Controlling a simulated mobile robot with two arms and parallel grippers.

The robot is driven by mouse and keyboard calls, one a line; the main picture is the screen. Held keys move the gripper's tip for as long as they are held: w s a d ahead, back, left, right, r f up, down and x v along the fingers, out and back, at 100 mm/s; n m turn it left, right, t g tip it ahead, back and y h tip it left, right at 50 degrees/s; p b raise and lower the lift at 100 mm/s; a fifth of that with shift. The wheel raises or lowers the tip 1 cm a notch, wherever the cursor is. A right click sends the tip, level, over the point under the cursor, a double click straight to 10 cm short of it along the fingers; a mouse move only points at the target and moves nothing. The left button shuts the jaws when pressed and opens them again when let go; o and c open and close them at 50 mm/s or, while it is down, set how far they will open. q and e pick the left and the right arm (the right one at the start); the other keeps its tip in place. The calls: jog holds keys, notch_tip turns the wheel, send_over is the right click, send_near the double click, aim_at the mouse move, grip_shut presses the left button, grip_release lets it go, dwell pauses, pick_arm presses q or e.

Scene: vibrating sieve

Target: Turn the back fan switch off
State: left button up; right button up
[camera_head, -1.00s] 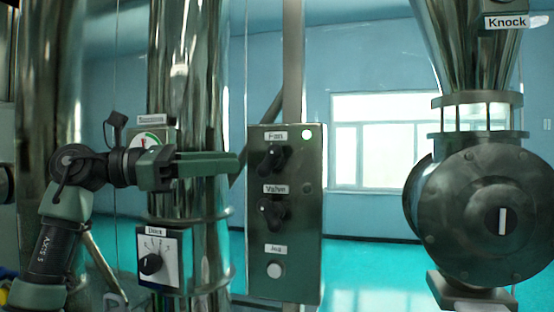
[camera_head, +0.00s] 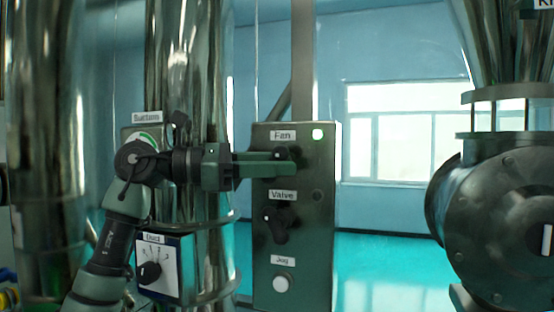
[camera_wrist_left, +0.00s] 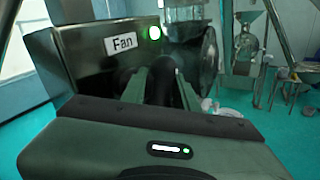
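The fan switch (camera_head: 284,156) is a black knob under the "Fan" label on a grey control panel (camera_head: 322,230). A green-white lamp (camera_head: 317,134) beside the label is lit. My left gripper (camera_head: 292,160) reaches in from the left, with its green fingers at the fan knob and covering part of it. In the left wrist view the dark knob (camera_wrist_left: 161,86) stands between the two spread fingers, one on each side. The fingers look open; whether they touch the knob is unclear. My right gripper is not in view.
Below on the same panel are a black valve knob (camera_head: 277,224) and a pale jog button (camera_head: 281,284). A duct dial box (camera_head: 168,266) and steel columns stand left, behind my arm. A large round metal housing (camera_head: 505,225) is at the right.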

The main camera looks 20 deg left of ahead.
pick_arm(q)
jog(key=shift+s, duration=0.1)
grip_shut()
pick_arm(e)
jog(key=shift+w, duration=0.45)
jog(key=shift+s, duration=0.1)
